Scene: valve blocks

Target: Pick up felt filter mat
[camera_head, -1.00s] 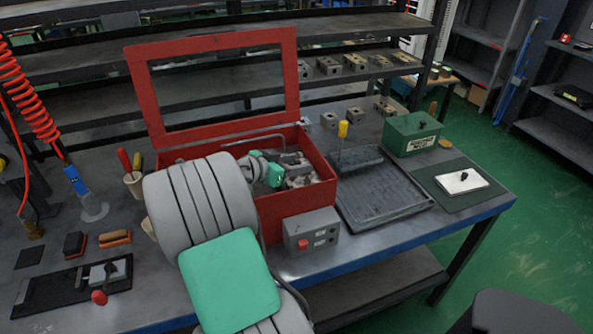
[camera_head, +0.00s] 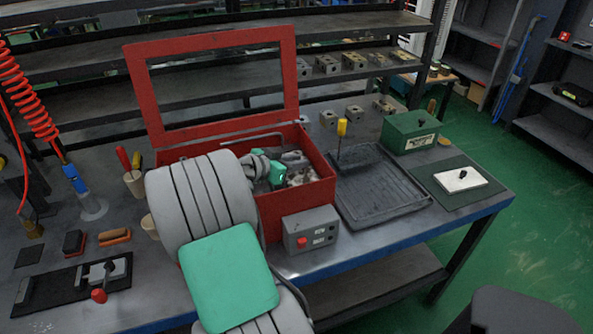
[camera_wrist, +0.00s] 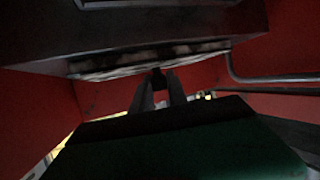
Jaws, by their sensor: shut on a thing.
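The red box (camera_head: 322,193) stands on the bench with its framed lid open. My gripper is inside it, its fingers hidden in the head view behind my arm and the wrist. In the wrist view my gripper (camera_wrist: 160,80) has its two fingers close together at the edge of a flat, pale, mottled piece (camera_wrist: 120,66), which seems to be the felt filter mat. The jaws look shut on it. The picture is dark, so the exact grip is hard to see. Pale mottled material also shows inside the box in the head view (camera_head: 302,177).
A bent grey rod (camera_wrist: 270,78) runs along the box's red wall. A grey control box (camera_head: 310,230) stands in front. A black ribbed tray (camera_head: 380,188) and a green box (camera_head: 411,133) are to the right. Racks stand behind the bench.

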